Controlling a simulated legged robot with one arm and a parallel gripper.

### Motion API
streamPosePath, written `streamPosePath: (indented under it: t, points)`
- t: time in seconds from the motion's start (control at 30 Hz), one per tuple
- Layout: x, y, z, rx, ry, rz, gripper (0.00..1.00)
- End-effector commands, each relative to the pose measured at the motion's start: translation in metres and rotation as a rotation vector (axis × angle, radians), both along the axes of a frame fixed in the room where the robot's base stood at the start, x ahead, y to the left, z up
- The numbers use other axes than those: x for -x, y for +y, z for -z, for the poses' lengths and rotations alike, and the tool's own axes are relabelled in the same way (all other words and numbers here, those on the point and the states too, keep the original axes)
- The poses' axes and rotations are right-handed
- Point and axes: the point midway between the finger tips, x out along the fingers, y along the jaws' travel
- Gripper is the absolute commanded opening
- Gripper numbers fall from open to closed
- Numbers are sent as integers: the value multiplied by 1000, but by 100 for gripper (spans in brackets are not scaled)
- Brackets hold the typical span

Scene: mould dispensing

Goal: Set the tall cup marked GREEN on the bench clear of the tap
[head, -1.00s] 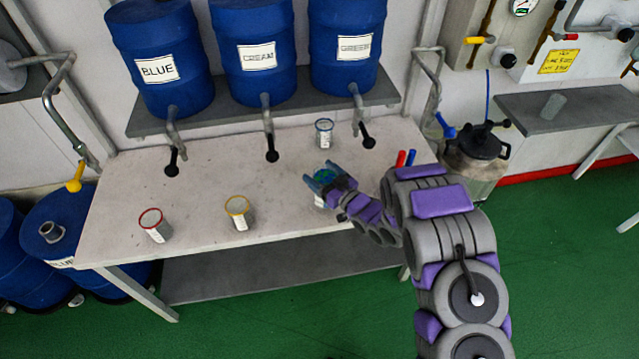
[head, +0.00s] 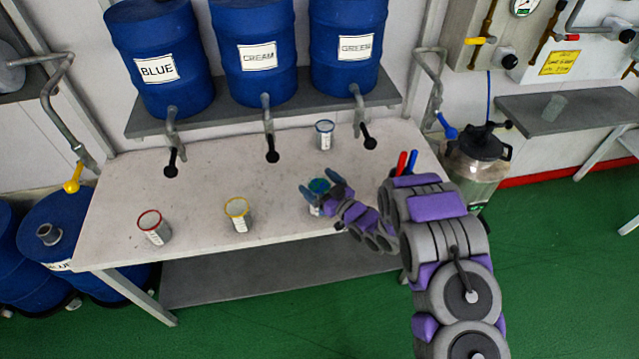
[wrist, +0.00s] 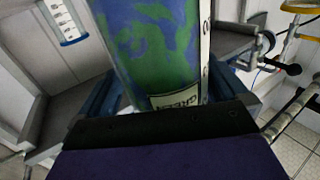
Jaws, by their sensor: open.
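The tall cup marked GREEN (head: 318,187) stands on the bench (head: 285,175) near its front right part, in front of and apart from the tap (head: 367,138) under the GREEN drum. In the wrist view the cup (wrist: 155,50) fills the middle, with swirled green and blue colour and part of its GREEN label showing. My gripper (head: 325,186) is open at the cup, with its fingers spread to either side. The cup's base is partly hidden by my gripper in the head view.
A blue-rimmed cup (head: 325,134) stands behind, left of the GREEN tap. A yellow-rimmed cup (head: 238,213) and a red-rimmed cup (head: 153,227) stand to the left. Red and blue pens (head: 407,162) are at the bench's right. The middle of the bench is clear.

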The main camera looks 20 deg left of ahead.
Motion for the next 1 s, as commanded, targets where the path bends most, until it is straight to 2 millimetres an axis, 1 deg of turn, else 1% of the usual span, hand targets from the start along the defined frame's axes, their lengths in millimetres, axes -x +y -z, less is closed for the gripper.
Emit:
streamPosePath:
  t: [0.07, 0.17, 0.4, 0.5, 0.6, 0.8, 1.0]
  points:
    - [2, -4, -1, 0, 0, 0, 100]
    - [7, -16, -1, 0, 0, 2, 100]
    - [30, -64, -3, -2, 2, 5, 100]
    - [40, -80, -2, -3, 1, 3, 100]
    - [47, -91, -1, -1, 2, 3, 100]
    - [55, -102, 0, 1, 0, 1, 100]
    - [56, -105, -1, 0, -1, 0, 100]
